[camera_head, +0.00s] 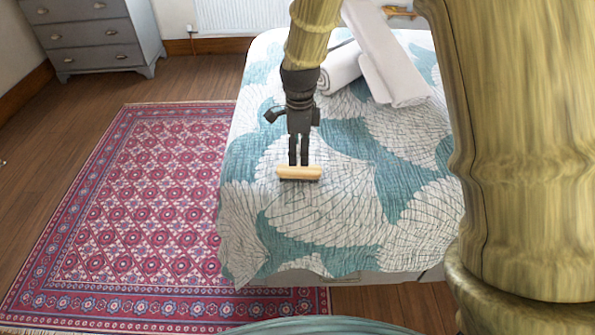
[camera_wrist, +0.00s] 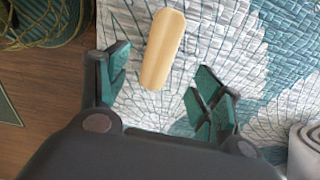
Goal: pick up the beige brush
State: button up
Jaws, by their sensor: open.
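The beige brush (camera_head: 299,173) lies on the patterned quilt of the bed, near its left side. In the wrist view the brush (camera_wrist: 164,48) is a smooth, pale tan oblong, slightly tilted, beyond and between my two fingers. My gripper (camera_head: 299,162) points down close over the brush in the head view. In the wrist view my gripper (camera_wrist: 158,90) is open, with its teal finger pads apart and nothing held. Whether a fingertip touches the brush, I cannot tell. The brush's underside is hidden.
The bed (camera_head: 340,215) has a teal and white quilt. White rolled towels (camera_head: 393,75) lie toward its head end. A red rug (camera_head: 150,200) covers the floor at left, with a grey dresser (camera_head: 90,35) behind it. The quilt around the brush is clear.

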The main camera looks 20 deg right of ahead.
aim_at(299, 169)
notch_tip(299, 169, down, 3)
jog(key=shift+d+r, duration=0.15)
jog(key=shift+a+f, duration=0.2)
jog(key=shift+f, duration=2.55)
jog(key=c, duration=1.2)
